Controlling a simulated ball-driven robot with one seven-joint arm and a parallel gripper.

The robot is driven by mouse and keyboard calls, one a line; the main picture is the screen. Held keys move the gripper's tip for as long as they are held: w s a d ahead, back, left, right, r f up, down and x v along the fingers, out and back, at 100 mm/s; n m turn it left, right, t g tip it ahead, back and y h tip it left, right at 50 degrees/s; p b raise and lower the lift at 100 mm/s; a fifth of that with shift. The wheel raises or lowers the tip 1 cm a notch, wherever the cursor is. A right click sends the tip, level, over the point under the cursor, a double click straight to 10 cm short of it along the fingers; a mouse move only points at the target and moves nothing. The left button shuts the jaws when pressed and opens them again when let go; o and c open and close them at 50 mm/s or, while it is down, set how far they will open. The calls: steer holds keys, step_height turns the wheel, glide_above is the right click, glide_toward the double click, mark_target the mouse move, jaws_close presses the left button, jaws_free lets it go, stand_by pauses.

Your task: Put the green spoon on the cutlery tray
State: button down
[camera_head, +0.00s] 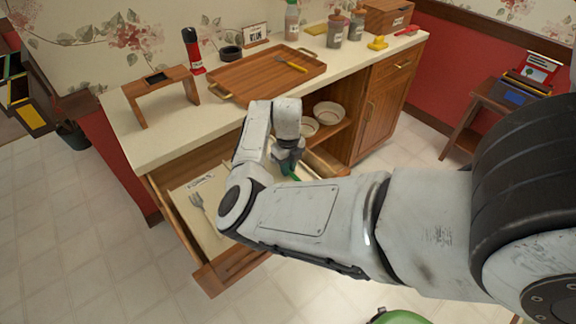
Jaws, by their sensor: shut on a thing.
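My gripper (288,163) is over the open drawer below the counter, shut on a green thing, the green spoon (293,175). Only a small green part of the spoon shows; my gripper and arm hide the rest. I cannot tell whether the spoon touches the drawer. The wooden cutlery tray (246,80) with brass handles lies on the counter, above and behind my gripper. A yellow utensil lies on the tray near its far right side.
The open drawer (205,278) holds a fork (199,205) and a label. My arm hides much of it. Bowls (328,113) sit on the shelf.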

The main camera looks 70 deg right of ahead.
steer(key=shift+f, duration=0.1)
steer(key=shift+f, duration=0.1)
steer(key=c, duration=1.1)
jaws_free()
step_height(320, 180, up, 12)
steer(key=shift+r+b, duration=0.25)
steer(key=shift+b, duration=0.35)
